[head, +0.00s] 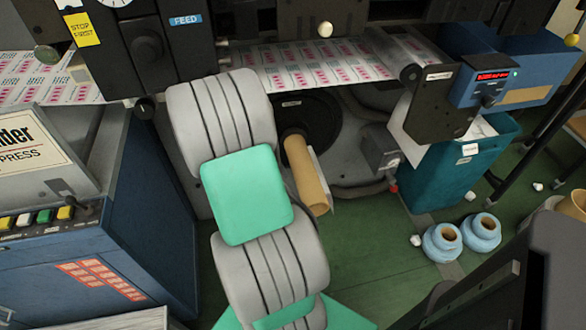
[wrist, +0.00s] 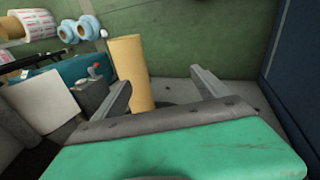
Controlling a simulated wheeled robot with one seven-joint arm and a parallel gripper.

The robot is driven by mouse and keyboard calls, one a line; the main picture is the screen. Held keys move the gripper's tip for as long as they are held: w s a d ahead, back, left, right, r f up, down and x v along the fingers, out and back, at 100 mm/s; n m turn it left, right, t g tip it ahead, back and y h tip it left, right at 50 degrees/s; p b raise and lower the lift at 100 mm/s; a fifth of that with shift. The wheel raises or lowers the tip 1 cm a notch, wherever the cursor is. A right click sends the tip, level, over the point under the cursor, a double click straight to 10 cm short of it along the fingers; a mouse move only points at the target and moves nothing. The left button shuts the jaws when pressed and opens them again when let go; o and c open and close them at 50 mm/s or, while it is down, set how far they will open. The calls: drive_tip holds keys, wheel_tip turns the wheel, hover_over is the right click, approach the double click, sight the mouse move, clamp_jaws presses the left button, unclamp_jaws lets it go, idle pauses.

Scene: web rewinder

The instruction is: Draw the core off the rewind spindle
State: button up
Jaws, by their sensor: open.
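The core is a plain tan tube (head: 307,176). In the head view it projects toward me from a dark round flange (head: 318,112) on the grey machine face, just right of my arm. The spindle inside it is hidden. In the wrist view the core (wrist: 129,72) stands beyond the fingers, toward the left one, which overlaps its lower left edge. My gripper (wrist: 158,78) is open, with its two grey fingers apart and nothing seen held between them. In the head view my arm hides the gripper.
A teal bin (head: 440,172) with paper stands right of the core, near a grey box (head: 381,148) on the machine face. Blue rolls (head: 442,241) lie on the green floor. A blue cabinet (head: 150,215) stands left. A printed web (head: 310,64) runs above.

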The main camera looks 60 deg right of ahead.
sight(308, 189)
drive_tip(key=shift+o, duration=1.4)
drive_tip(key=s+d+f+m+g, duration=0.1)
drive_tip(key=s+d+f, duration=0.1)
drive_tip(key=s+d, duration=0.2)
drive_tip(key=d, duration=0.3)
drive_tip(key=shift+s+f+g+h, duration=0.3)
drive_tip(key=shift+s, duration=0.05)
drive_tip(key=b+x, duration=0.8)
drive_tip(key=x, duration=0.5)
drive_tip(key=shift+c, duration=0.6)
drive_tip(key=shift+r, duration=0.1)
drive_tip(key=c, duration=1.8)
